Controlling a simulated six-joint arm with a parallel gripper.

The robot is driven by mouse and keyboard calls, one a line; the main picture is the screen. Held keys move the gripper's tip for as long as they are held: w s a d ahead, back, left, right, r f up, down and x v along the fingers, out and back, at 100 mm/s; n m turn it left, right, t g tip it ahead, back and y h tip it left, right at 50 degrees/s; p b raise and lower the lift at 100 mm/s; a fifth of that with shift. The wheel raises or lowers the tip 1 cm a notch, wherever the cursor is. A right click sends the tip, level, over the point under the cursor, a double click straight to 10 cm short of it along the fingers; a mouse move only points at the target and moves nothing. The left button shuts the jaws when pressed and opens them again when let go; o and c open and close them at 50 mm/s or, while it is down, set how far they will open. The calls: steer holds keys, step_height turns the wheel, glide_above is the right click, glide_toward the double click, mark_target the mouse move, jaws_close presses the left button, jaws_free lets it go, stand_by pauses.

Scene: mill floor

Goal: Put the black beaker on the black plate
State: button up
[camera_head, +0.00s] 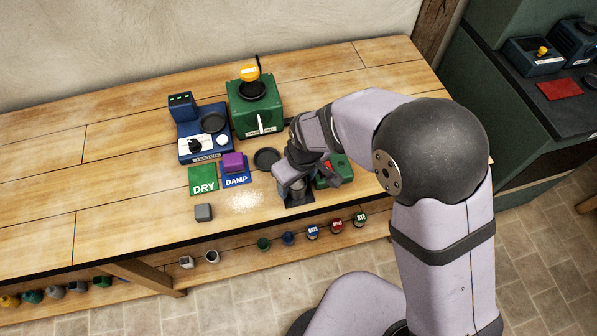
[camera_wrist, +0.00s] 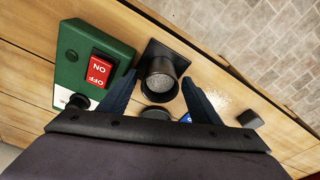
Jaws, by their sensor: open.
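The black beaker (camera_wrist: 158,90) is upright, with pale grainy contents inside. It stands on a black square plate (camera_wrist: 178,52); the beaker (camera_head: 297,189) is partly hidden by my gripper in the head view. A round black dish or plate (camera_head: 267,158) lies just behind and left of it; in the wrist view (camera_wrist: 155,113) it is partly hidden. My gripper (camera_wrist: 160,80) is open, with one finger on each side of the beaker and visible gaps.
A green switch box (camera_wrist: 70,70) stands close beside the beaker. Pale powder (camera_head: 244,200) is spilled to its left. A grey cube (camera_head: 204,212), purple block (camera_head: 233,162) on the DAMP mat, DRY mat (camera_head: 203,180), blue tester (camera_head: 204,145) and green machine (camera_head: 258,112) stand nearby. The left bench is clear.

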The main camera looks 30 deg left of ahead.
mark_target(301, 196)
step_height(301, 196, up, 12)
steer(key=d+b, duration=0.1)
steer(key=b, duration=0.1)
steer(key=shift+s+d, duration=0.35)
steer(key=w+d+f+m+h, duration=0.1)
steer(key=w+d+m, duration=0.2)
steer(key=d, duration=0.6)
steer(key=w+d+f+m, duration=0.1)
steer(key=w+d+m, duration=0.15)
steer(key=d, duration=0.65)
steer(key=s+d+f+m, duration=0.2)
steer(key=s+d+m, duration=0.1)
steer(key=d, duration=0.5)
steer(key=s+d+f+m, duration=0.1)
steer(key=s+d+m, duration=0.3)
steer(key=d, duration=0.4)
steer(key=shift+d+f+m+g+h, duration=0.3)
steer(key=shift+d+f+m, duration=0.05)
steer(key=shift+d+m, duration=0.1)
